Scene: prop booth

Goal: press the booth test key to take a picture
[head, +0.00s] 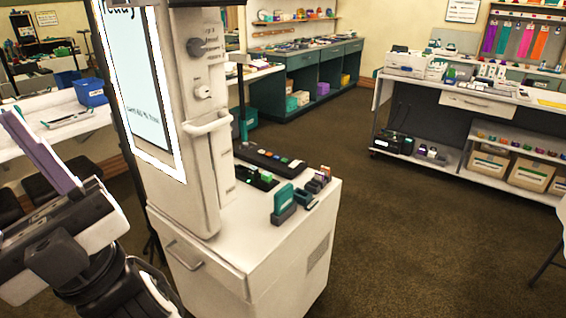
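The booth (197,120) is a tall cream column with a lit screen (140,75) on its left face. A grey round knob (203,46), a smaller white knob and a bar handle are on its right face. A dark strip (270,162) with small coloured keys or blocks lies behind the column on the white cabinet (250,240). I cannot tell which part is the test key. My gripper (40,150) is at the left edge, left of the booth and apart from it. A long lavender flat piece shows at it; its fingertips are not clear.
A teal upright block (284,199) and several small items stand on the cabinet top. A white table with a blue bin (90,92) is at the left. A shelf unit (455,120) is at the right. The brown carpet right of the cabinet is clear.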

